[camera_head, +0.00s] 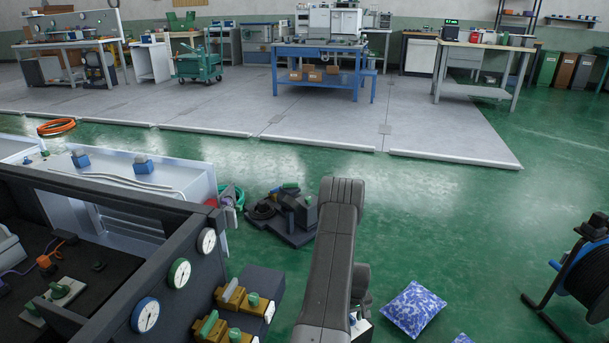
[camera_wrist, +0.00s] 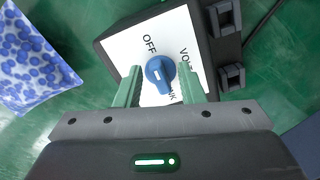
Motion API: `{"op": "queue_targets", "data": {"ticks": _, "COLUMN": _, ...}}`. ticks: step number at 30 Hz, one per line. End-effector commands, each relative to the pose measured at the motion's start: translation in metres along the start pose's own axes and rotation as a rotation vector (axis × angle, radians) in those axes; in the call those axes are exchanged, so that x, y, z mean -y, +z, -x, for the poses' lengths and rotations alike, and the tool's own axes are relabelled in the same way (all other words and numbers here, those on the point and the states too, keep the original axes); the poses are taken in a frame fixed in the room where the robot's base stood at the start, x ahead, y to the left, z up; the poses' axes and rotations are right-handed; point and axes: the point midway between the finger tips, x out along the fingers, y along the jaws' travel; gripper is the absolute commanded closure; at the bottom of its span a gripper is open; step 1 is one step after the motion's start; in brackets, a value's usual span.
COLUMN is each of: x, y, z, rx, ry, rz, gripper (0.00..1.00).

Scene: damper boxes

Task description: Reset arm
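My gripper (camera_wrist: 159,80) shows in the wrist view with its two green fingers spread apart. A blue rotary knob (camera_wrist: 160,73) lies between the fingers, with a visible gap on each side. It sits on a dark box with a white face plate (camera_wrist: 150,42) lettered "OFF" and other partly hidden words. I cannot tell how far the fingertips are above the plate. In the head view my grey arm reaches down at the lower middle and hides my gripper. A small part of a white-faced box (camera_head: 361,328) shows beside it.
A blue-and-white patterned cushion (camera_head: 414,309) lies right of my arm. A cable reel (camera_head: 585,275) stands at the far right. A dark panel with gauges (camera_head: 180,272) and yellow-and-green fittings is at the lower left. Open green floor lies beyond my arm.

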Motion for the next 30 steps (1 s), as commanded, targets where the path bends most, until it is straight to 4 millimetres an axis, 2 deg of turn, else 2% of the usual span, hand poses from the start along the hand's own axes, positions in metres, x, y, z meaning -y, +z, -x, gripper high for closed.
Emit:
{"op": "queue_targets", "data": {"ticks": 8, "x": 0.002, "y": 0.0, "z": 0.0, "rx": 0.0, "ry": 0.0, "rz": -0.225, "gripper": 0.65}}
{"op": "queue_targets", "data": {"ticks": 9, "x": 0.001, "y": -0.002, "z": 0.014, "rx": -0.003, "ry": 0.001, "rz": -0.228, "gripper": 0.65}}
{"op": "queue_targets", "data": {"ticks": 12, "x": 0.001, "y": -0.001, "z": 0.036, "rx": -0.004, "ry": 0.001, "rz": -0.226, "gripper": 0.65}}
{"op": "queue_targets", "data": {"ticks": 27, "x": 0.001, "y": -0.001, "z": 0.135, "rx": -0.003, "ry": 0.001, "rz": -0.224, "gripper": 0.65}}
{"op": "queue_targets", "data": {"ticks": 30, "x": 0.005, "y": 0.002, "z": 0.149, "rx": 0.003, "ry": -0.001, "rz": -0.223, "gripper": 0.65}}
